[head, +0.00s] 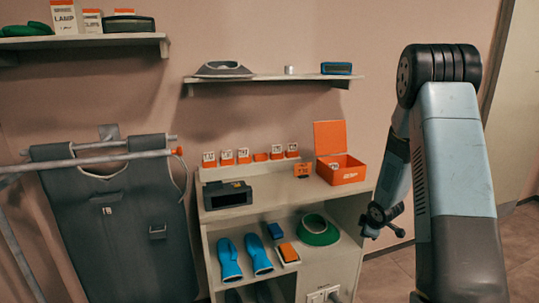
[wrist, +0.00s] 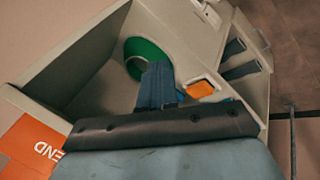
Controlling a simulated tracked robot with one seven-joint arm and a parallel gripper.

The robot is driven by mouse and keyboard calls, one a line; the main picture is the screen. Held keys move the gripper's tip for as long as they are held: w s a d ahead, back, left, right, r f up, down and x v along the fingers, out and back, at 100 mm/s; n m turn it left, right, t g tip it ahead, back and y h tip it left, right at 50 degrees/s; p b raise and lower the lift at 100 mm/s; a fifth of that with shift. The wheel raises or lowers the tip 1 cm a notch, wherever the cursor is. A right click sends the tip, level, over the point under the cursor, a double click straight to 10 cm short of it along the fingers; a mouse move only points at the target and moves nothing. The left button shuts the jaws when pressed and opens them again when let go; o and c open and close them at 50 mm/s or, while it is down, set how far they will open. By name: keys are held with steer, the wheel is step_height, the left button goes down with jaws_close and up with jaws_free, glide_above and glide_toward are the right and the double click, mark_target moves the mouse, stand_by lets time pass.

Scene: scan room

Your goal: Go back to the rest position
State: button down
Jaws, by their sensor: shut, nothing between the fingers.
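My gripper (head: 384,222) hangs low at the end of my folded arm in the head view. It is shut and empty, beside the right side of the white shelf unit (head: 335,272) and apart from the things on it. It is small and dark there, so its fingertips are hard to make out. In the wrist view a dark bar and a blue-grey surface fill the lower part, with the shelf unit (wrist: 92,85) seen tilted behind them.
The unit holds an orange box (head: 342,175), a dark scanner-like device (head: 228,196), blue gloves (head: 230,260) and a green collar (head: 318,231), also in the wrist view (wrist: 133,50). A grey apron (head: 115,235) hangs at left. Wall shelf (head: 275,78) above. Floor (head: 385,280) shows at right.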

steer(key=s+a+r+m+h, duration=0.15)
steer(key=s+r, duration=0.25)
steer(key=r, duration=0.4)
steer(key=s+a+r+m, duration=0.1)
steer(key=s+r+m, duration=0.3)
steer(key=r, duration=0.5)
steer(key=s+a+r+m+h, duration=0.1)
steer(key=s+r+m, duration=0.1)
steer(key=s+r, duration=0.45)
steer(key=s+a+r+m+y, duration=0.1)
steer(key=s+a+r+m, duration=0.1)
steer(key=s, duration=0.5)
steer(key=s+a+r+m, duration=0.1)
steer(key=s+a+r, duration=0.2)
steer(key=s+r, duration=0.2)
steer(key=s+a+r+m+y, duration=0.1)
steer(key=s+a+r+m, duration=0.1)
steer(key=s, duration=0.9)
step_height(320, 180, up, 3)
steer(key=shift+a+f+m+g+y, duration=0.2)
steer(key=shift+a+m+g+y, duration=0.2)
steer(key=shift+a, duration=0.4)
steer(key=shift+s, duration=0.1)
